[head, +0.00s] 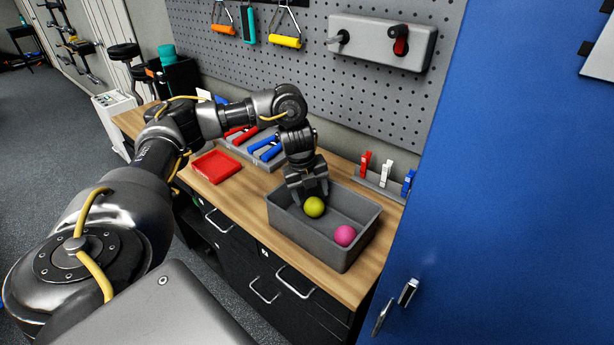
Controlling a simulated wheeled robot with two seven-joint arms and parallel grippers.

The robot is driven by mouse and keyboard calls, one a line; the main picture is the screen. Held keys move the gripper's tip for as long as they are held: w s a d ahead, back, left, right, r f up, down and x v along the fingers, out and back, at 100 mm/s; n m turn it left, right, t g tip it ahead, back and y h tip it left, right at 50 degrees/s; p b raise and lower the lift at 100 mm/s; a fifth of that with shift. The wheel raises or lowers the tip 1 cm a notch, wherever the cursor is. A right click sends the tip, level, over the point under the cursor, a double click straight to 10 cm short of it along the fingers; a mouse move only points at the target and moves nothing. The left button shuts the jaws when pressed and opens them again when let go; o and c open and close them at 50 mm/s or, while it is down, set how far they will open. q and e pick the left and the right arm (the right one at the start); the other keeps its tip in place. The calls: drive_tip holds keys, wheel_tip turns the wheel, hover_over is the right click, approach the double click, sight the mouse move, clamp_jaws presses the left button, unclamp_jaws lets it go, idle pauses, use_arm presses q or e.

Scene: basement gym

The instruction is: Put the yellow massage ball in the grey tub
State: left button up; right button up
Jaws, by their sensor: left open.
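The grey tub (347,258) stands on the wooden bench top, near its right end. The yellow massage ball (314,207) is inside the tub's outline, toward its left part; I cannot tell whether it rests on the tub floor. A pink ball (345,235) lies in the tub's front right corner. My left gripper (309,197) points down over the tub's left part, right at the yellow ball. It is open, and its fingers are partly hidden by the ball and the gripper body. My right gripper is not in view.
A red tray (216,166) and a grey holder with red and blue handles (265,150) are left of the tub. Small clips (387,171) stand behind it. A pegboard (320,80) rises at the back. A blue cabinet (500,180) closes off the right side.

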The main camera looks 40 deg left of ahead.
sight(306, 205)
use_arm(q)
wheel_tip(306, 205, up, 7)
drive_tip(key=s, duration=0.1)
drive_tip(key=shift+s+a+p, duration=0.15)
drive_tip(key=shift+a+p, duration=0.2)
drive_tip(key=shift+p, duration=0.1)
drive_tip(key=shift+d, duration=0.1)
